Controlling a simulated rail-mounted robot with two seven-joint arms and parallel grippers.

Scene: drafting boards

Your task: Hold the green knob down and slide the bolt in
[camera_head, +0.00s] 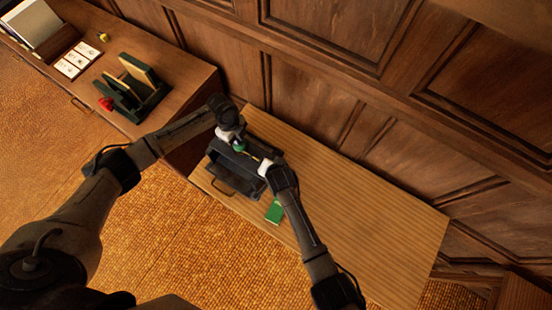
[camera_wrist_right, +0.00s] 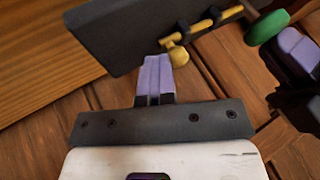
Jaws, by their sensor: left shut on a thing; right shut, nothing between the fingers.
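A dark box (camera_head: 225,163) sits on the striped wooden table. A green knob (camera_wrist_right: 267,27) is at one end of its upper part; it also shows in the head view (camera_head: 238,146). My left gripper (camera_head: 231,139) is shut on the green knob, its purple finger against it. A yellow bolt (camera_wrist_right: 205,27) runs through dark loops on the dark panel, with a round handle (camera_wrist_right: 179,54) sticking out. My right gripper (camera_wrist_right: 154,62) is shut and empty, its tips just left of the handle in the wrist view. I cannot tell whether they touch it.
A green block (camera_head: 274,212) lies on the table (camera_head: 350,210) near its front edge. The table's right part is clear. A panelled wall (camera_head: 310,100) stands behind. On the left desk are a green rack (camera_head: 135,88), a red object (camera_head: 105,104) and white cards (camera_head: 76,58).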

